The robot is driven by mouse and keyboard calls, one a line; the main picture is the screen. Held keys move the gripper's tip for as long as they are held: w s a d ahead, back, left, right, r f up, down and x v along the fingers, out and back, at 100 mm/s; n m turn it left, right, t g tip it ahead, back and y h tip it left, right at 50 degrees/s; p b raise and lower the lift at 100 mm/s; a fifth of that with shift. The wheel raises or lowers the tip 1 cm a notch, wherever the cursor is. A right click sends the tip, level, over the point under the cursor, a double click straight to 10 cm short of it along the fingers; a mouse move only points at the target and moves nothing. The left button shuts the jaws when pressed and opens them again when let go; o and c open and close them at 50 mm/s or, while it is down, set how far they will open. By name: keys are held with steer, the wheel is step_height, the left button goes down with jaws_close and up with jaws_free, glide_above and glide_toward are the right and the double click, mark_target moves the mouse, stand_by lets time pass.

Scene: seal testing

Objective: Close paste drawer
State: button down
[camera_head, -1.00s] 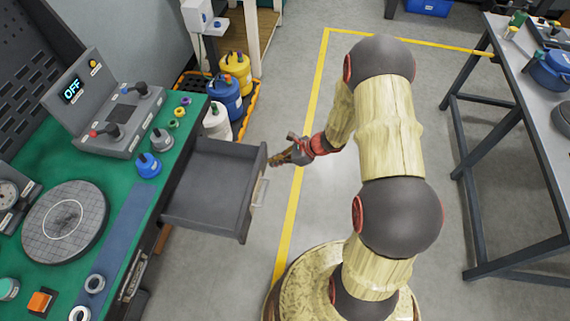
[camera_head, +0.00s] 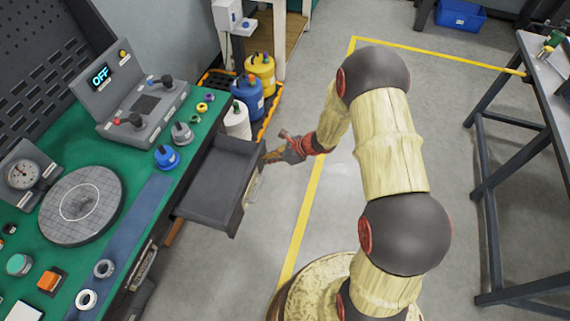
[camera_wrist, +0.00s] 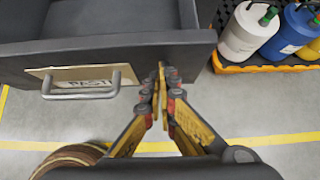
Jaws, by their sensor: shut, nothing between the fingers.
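The paste drawer (camera_head: 214,186) is a dark grey, empty drawer, standing partly out from under the green-topped workbench. In the wrist view its front (camera_wrist: 140,62) carries a light label, partly hidden by a metal bar handle (camera_wrist: 82,90). My gripper (camera_head: 268,157) is at the far end of the drawer front, on its outer side. In the wrist view my gripper (camera_wrist: 162,72) has its fingers shut together and empty, to the right of the handle. The fingertips are at the drawer front; whether they touch it I cannot tell.
The green workbench (camera_head: 110,190) holds a control box (camera_head: 140,110), a round plate (camera_head: 80,205) and small parts. White, blue and yellow containers (camera_head: 248,97) stand in a yellow-edged tray beyond the drawer. The floor to the right is clear up to another table (camera_head: 555,110).

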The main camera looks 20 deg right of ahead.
steer(key=w+a, duration=0.4)
steer(key=a, duration=0.1)
steer(key=w+a, duration=0.4)
steer(key=a, duration=0.1)
steer(key=w+a, duration=0.3)
steer(key=a, duration=0.3)
steer(key=shift+w+b, duration=0.3)
steer(key=shift+w, duration=0.1)
